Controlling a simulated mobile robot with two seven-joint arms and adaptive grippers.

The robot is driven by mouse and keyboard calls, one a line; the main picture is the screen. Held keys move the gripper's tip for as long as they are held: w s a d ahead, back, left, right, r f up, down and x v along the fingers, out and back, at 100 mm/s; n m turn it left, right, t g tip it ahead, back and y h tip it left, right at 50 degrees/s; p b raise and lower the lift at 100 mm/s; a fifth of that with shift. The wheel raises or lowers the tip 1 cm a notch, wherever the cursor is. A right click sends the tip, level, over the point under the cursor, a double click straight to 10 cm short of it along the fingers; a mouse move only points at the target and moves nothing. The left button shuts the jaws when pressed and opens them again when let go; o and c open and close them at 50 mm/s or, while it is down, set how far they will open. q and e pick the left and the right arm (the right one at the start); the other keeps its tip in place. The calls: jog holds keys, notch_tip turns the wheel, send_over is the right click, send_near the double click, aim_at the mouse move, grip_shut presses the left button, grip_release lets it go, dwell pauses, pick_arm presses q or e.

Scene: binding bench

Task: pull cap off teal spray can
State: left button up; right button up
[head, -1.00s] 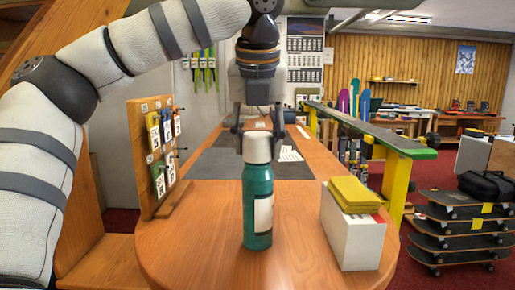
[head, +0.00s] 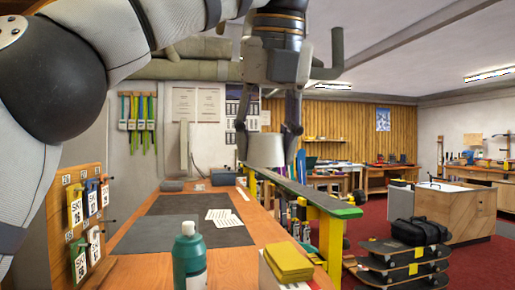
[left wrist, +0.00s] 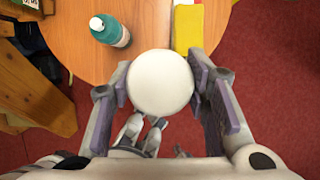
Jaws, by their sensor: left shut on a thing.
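The teal spray can (head: 189,259) stands upright on the wooden bench, its bare white nozzle showing on top. It also shows in the left wrist view (left wrist: 109,30), apart from the gripper. The white cap (head: 266,150) is off the can and held in the air, up and to the right of it in the head view. My left gripper (head: 268,148) is shut on the cap, one finger on each side. In the left wrist view the cap (left wrist: 160,82) is round and white between the fingers. My right gripper is not clearly in view.
A white box with yellow pads (head: 289,262) stands right of the can. A board with hanging tags (head: 84,215) is at the left. A grey mat (head: 190,218) with papers lies behind the can. Stacked skateboards (head: 405,262) stand on the floor at right.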

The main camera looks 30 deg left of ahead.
pick_arm(q)
jog(key=shift+r, duration=0.25)
jog(key=shift+r, duration=0.35)
jog(key=shift+r, duration=0.1)
